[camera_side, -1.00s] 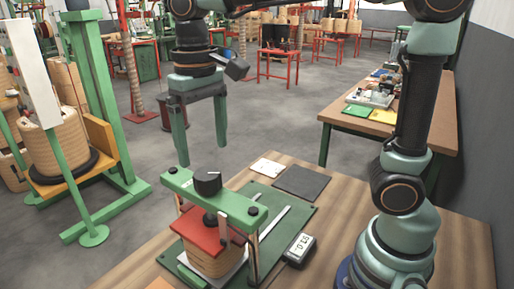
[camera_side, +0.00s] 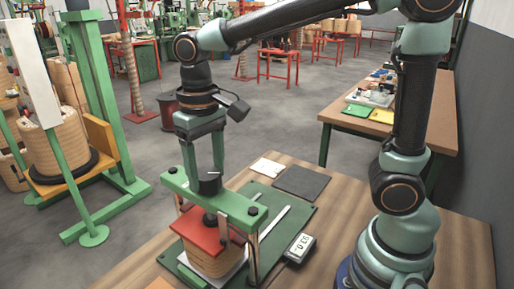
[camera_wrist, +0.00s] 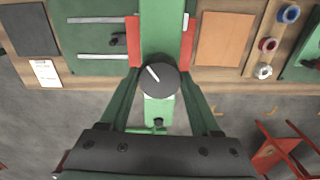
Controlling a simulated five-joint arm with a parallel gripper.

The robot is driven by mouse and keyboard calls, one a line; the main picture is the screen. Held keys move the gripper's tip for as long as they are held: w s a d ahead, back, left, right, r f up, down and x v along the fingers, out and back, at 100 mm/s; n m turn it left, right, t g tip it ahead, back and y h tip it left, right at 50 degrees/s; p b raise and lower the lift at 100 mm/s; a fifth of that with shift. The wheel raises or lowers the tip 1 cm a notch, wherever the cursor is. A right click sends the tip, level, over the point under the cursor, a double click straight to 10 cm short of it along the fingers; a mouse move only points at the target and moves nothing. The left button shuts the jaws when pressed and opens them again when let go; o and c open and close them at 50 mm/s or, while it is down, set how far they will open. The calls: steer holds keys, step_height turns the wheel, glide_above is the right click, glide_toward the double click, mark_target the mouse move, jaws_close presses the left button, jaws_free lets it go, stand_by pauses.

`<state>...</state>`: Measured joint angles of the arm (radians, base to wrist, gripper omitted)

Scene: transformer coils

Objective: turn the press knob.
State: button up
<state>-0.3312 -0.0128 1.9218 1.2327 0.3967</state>
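The press knob (camera_side: 208,184) is a dark round knob on top of the green crossbar (camera_side: 236,205) of the press. It has a white pointer mark in the wrist view (camera_wrist: 157,80). Under the crossbar, a red plate (camera_side: 197,230) lies on a tan coil block (camera_side: 208,261). My gripper (camera_side: 205,172) is open and points down at the knob. In the wrist view its two green fingers (camera_wrist: 158,76) stand on either side of the knob, apart from each other. I cannot tell whether they touch it.
A small meter (camera_side: 299,248) and a dark grey pad (camera_side: 301,182) lie on the wooden bench right of the press. The wrist view shows an orange-brown sheet (camera_wrist: 225,40) and several coloured spools (camera_wrist: 268,45) on a rack. A tall green stand (camera_side: 102,110) is at left.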

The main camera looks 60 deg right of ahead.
mark_target(207, 173)
steer(key=shift+m, duration=2.3)
steer(key=o, duration=1.4)
step_height(207, 173, up, 12)
steer(key=shift+r, duration=0.1)
